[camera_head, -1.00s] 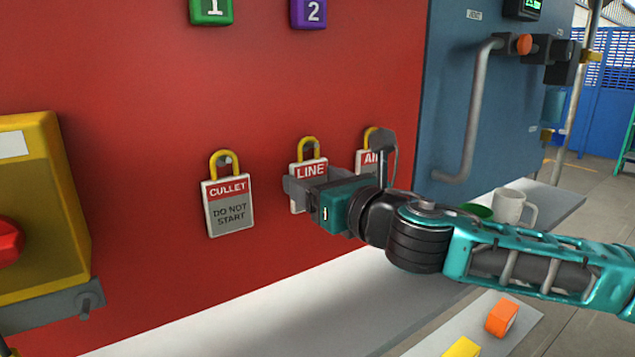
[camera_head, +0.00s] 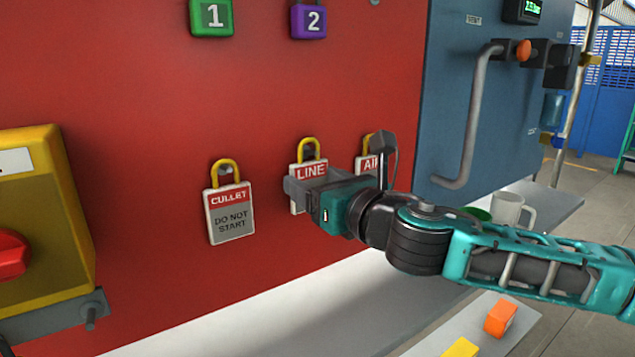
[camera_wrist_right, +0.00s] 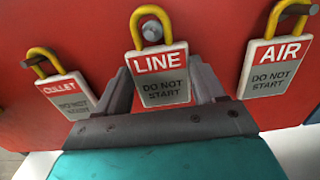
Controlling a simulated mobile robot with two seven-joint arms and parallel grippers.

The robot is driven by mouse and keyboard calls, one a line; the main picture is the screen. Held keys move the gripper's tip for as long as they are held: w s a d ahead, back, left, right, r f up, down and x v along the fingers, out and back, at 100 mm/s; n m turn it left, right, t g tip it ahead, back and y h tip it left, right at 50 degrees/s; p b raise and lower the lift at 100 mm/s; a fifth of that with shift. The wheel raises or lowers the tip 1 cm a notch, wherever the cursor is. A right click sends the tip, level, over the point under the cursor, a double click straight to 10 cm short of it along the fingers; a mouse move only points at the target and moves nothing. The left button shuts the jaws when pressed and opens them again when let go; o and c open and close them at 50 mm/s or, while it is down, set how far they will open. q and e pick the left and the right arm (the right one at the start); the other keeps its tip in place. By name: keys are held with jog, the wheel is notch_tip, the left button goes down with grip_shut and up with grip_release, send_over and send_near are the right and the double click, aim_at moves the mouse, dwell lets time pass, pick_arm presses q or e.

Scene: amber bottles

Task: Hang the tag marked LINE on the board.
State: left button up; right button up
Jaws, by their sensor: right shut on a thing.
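The LINE tag (camera_head: 309,172), white with a red header and a yellow loop, is upright against the red board (camera_head: 150,90). In the right wrist view the LINE tag (camera_wrist_right: 160,78) sits between the two fingers, its loop around or just in front of a round peg end (camera_wrist_right: 152,32); I cannot tell exactly how the loop bears on it. My right gripper (camera_head: 300,190) is shut on the lower part of this tag. The CULLET tag (camera_head: 229,212) hangs to its left and the AIR tag (camera_head: 368,166) to its right, partly behind my gripper. My left gripper is not in view.
A green lock 1 (camera_head: 211,17) and a purple lock 2 (camera_head: 308,20) are above. A yellow box with a red knob (camera_head: 8,255) is at left. A blue panel with a grey handle (camera_head: 472,115) and a white mug (camera_head: 511,208) are at right. Orange and yellow blocks lie below.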

jog(key=p+v, duration=0.1)
jog(key=v, duration=0.6)
dwell(0.8)
dwell(1.4)
